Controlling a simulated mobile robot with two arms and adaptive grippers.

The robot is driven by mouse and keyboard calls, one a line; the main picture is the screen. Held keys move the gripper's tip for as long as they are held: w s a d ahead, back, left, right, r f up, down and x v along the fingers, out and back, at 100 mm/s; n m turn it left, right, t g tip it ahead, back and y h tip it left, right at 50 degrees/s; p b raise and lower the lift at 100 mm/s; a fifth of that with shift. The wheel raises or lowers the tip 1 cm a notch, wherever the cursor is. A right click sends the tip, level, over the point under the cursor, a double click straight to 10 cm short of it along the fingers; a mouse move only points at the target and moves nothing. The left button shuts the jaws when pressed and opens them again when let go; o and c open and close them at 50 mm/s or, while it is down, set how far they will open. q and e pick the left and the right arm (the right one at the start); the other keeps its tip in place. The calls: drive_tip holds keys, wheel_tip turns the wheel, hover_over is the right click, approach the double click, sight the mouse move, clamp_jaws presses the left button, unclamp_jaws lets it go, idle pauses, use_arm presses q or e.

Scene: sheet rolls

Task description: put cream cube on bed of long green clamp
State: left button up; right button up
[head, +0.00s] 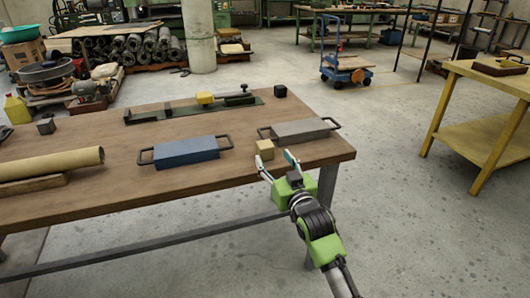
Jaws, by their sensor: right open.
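The cream cube (265,149) sits on the wooden table near its right front edge. My right gripper (276,164) is open and empty at the table edge. Its two fingers point toward the cube, which lies just beyond the fingertips; I cannot tell whether they touch it. The long green clamp (160,114) lies at the back of the table. A yellow block (205,98) and dark jaw parts show along it. My left gripper is not in view.
A blue block with handles (186,152) lies left of the cube, and a grey one (300,130) lies behind it. A black cube (280,91) stands right of the clamp. A tan roll (55,163) and a dark grey cube (46,126) are on the left.

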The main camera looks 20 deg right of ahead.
sight(268, 148)
drive_tip(key=w+b, duration=0.1)
drive_tip(key=w, duration=0.5)
drive_tip(key=shift+w+a, duration=0.1)
drive_tip(key=shift+w, duration=0.15)
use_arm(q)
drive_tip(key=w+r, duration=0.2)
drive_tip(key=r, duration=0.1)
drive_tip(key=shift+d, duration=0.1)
use_arm(e)
drive_tip(key=c, duration=1.2)
drive_tip(key=shift+c, duration=0.8)
drive_tip(key=shift+r, duration=0.15)
